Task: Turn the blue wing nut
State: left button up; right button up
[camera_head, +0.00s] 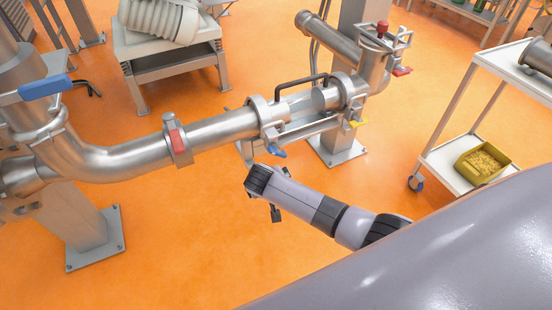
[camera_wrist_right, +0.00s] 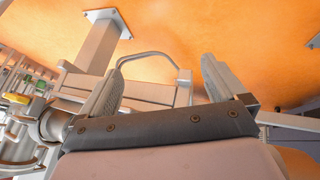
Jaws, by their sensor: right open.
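The blue wing nut (camera_head: 276,151) sits on the underside of the left clamp collar (camera_head: 267,118) on the pipe in the head view. My right arm comes in from the lower right, and its gripper (camera_head: 276,212) hangs below the wing nut in the picture, apart from it. In the right wrist view my right gripper (camera_wrist_right: 160,85) has its two fingers spread, with nothing held between them. I cannot make out the blue wing nut in the wrist view. My left gripper does not show.
A yellow wing nut (camera_head: 356,122) sits on the right collar. Red handles (camera_head: 177,141) and a blue lever (camera_head: 46,88) are on the pipework. A white cart (camera_head: 446,165) with a yellow bin (camera_head: 482,163) stands right. Orange floor is open below the pipe.

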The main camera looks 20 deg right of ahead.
notch_tip(320, 180, down, 3)
jog(key=d+m+t+y+b, duration=0.1)
jog(key=d+y+b, duration=0.1)
jog(key=m+t+y+b, duration=0.5)
jog(key=t+y+b, duration=0.1)
jog(key=t, duration=0.1)
send_near(280, 154)
jog(key=x, duration=0.4)
jog(key=shift+f, duration=0.25)
jog(key=shift+w, duration=0.25)
jog(key=shift+b+x, duration=0.85)
jog(key=shift+x, duration=2.5)
jog(key=shift+r, duration=0.1)
jog(key=c, duration=1)
